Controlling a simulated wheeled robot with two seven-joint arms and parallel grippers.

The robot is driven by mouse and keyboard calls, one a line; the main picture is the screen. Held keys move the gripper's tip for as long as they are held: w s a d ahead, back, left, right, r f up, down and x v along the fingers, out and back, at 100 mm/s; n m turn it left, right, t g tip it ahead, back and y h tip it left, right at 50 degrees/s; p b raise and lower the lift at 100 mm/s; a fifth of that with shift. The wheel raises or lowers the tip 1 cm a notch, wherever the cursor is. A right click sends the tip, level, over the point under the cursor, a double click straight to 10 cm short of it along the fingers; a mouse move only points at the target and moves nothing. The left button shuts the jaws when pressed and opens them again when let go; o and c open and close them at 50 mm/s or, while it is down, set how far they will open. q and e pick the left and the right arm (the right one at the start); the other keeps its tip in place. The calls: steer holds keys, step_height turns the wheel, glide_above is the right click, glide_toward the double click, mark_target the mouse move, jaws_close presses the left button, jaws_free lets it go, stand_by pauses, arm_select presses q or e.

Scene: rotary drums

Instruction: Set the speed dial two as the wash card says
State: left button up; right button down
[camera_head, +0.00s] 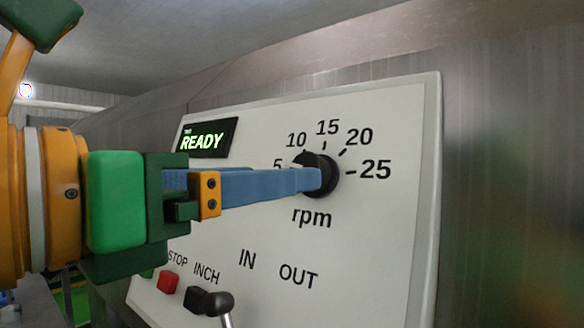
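The speed dial (331,172) is a black round knob on a pale panel, with marks 5, 10, 15, 20 and 25 around it and "rpm" below. My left gripper (318,180) reaches in from the left, its blue fingers ending at the knob. The fingers cover the knob's left and middle parts, so its pointer cannot be read clearly. The fingers overlap in this view, so I cannot tell whether they are closed on the knob. My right gripper is not in view. No wash card is in view.
A lit display (207,138) reads READY at the panel's upper left. Below are a red STOP button (168,282), a black INCH button (196,299) and a black-knobbed lever (219,304) near the IN and OUT labels. The panel (390,240) is bare at lower right.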

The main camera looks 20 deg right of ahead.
mark_target(303, 165)
arm_select(q)
steer(key=p+x, duration=0.1)
steer(key=x, duration=0.1)
steer(key=p+x, duration=0.2)
steer(key=r+p+x, duration=0.1)
steer(key=x, duration=0.1)
steer(key=shift+w+a, duration=0.35)
steer(key=shift+w+d+f, duration=0.2)
steer(key=shift+d+f, duration=0.05)
steer(key=shift+d, duration=0.15)
steer(key=shift+s+a, duration=0.15)
steer(key=shift+a, duration=0.05)
steer(key=shift+c, duration=1)
jaws_close()
